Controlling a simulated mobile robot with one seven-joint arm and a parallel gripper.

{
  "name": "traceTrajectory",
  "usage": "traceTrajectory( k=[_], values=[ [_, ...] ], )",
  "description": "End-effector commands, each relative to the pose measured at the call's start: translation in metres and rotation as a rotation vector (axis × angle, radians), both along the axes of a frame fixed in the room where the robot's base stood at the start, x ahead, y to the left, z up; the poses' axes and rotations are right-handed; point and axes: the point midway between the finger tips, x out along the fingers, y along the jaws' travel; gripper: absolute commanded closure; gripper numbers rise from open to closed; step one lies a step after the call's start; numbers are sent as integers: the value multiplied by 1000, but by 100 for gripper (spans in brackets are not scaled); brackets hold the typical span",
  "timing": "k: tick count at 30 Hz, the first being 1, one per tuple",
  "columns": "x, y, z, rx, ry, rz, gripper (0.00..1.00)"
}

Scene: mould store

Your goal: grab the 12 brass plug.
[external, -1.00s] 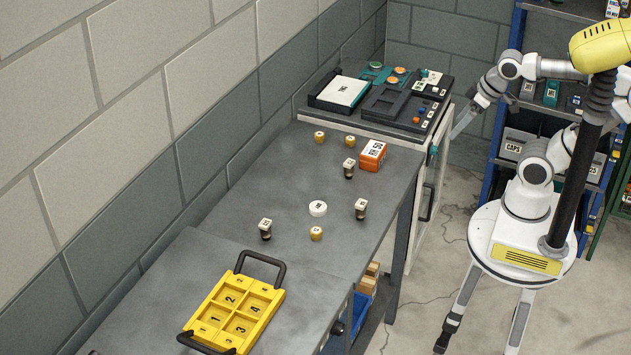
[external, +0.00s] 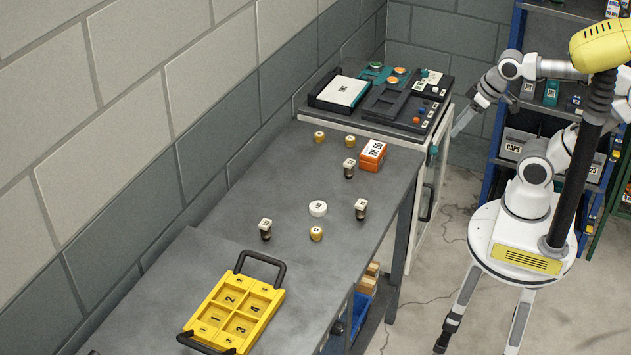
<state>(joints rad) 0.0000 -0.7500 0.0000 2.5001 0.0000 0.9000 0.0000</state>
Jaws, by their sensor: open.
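Three small brass plugs with pale tops stand on the grey bench: one at the back (external: 319,137), one a little right of it (external: 350,142), and one nearer the front (external: 316,234). Their labels are too small to read, so I cannot tell which is the 12. My gripper (external: 452,133) hangs at the end of my arm, right of the bench's far end and beside the pale cabinet. It is open and empty, well apart from all the plugs. Its fingers are small and hard to make out.
Dark-stemmed pieces with white square tops (external: 361,206), a white round disc (external: 318,208) and an orange box (external: 372,154) stand among the plugs. A yellow numbered tray (external: 262,291) with black handles lies at the front. A dark organiser (external: 384,106) sits on the cabinet. Much of the bench is bare.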

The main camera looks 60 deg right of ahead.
Motion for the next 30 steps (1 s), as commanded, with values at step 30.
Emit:
traceTrajectory(
  k=[30],
  values=[
    [152, 64, -43, 569, 587, -522, 26]
  ],
)
